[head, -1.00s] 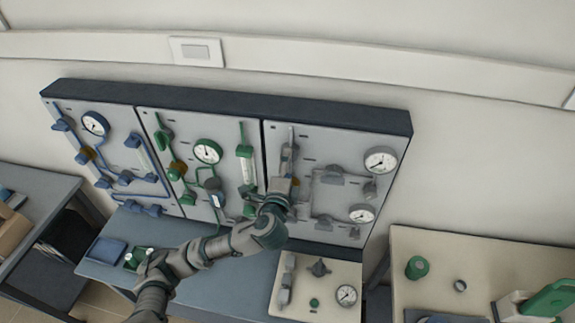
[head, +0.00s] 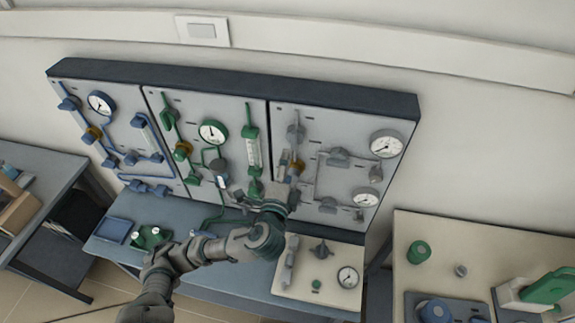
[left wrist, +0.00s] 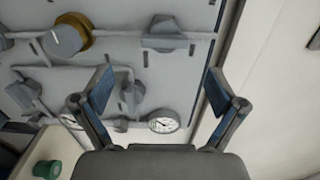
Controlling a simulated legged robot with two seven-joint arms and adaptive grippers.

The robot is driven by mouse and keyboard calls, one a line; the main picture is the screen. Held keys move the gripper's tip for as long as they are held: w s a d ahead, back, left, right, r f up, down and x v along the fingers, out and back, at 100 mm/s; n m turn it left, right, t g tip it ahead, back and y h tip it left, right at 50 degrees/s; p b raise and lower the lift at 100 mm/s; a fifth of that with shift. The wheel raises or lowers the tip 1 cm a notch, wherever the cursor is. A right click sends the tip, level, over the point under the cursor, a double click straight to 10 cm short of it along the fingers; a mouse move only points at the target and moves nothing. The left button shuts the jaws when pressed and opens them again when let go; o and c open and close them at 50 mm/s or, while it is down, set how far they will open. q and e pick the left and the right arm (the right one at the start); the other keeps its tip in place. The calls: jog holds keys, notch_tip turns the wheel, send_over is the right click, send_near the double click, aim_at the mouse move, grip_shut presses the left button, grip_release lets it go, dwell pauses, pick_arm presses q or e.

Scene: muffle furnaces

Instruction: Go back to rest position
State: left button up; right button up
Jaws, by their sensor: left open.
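My left arm comes in from the lower left in the head view. Its gripper (head: 272,197) is in front of the lower left part of the grey panel (head: 310,125), and its fingers are hard to make out there. In the left wrist view the two fingers of this gripper (left wrist: 160,85) are spread wide with nothing between them. Behind them are the grey panel's pipes, a gold-collared knob (left wrist: 70,36) and a round gauge (left wrist: 163,123). My right gripper is in neither view.
A blue panel (head: 108,130) and a green-piped panel (head: 228,110) stand to the left. The bench below holds a blue tray (head: 117,231) and a white plate (head: 330,289) with a gauge. At right, a beige table (head: 440,240) carries a green cup (head: 418,252).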

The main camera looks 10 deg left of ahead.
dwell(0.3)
pick_arm(q)
jog(key=s+a+f+n+g, duration=0.25)
jog(key=s+f+n, duration=0.2)
jog(key=f, duration=0.55)
jog(key=s+a+f+n+g, duration=0.2)
jog(key=s+f+n+g, duration=0.3)
jog(key=f, duration=0.4)
jog(key=s+a+f+n+g, duration=0.25)
jog(key=s+f, duration=0.35)
jog(key=f, duration=0.4)
jog(key=s+a+f+n+g, duration=0.35)
jog(key=s+f, duration=0.55)
jog(key=s, duration=0.3)
notch_tip(320, 180, down, 27)
jog(key=s+g+b, duration=0.2)
jog(key=s+a+f+g+b, duration=0.1)
jog(key=s+a+f, duration=0.1)
jog(key=s+f, duration=1.5)
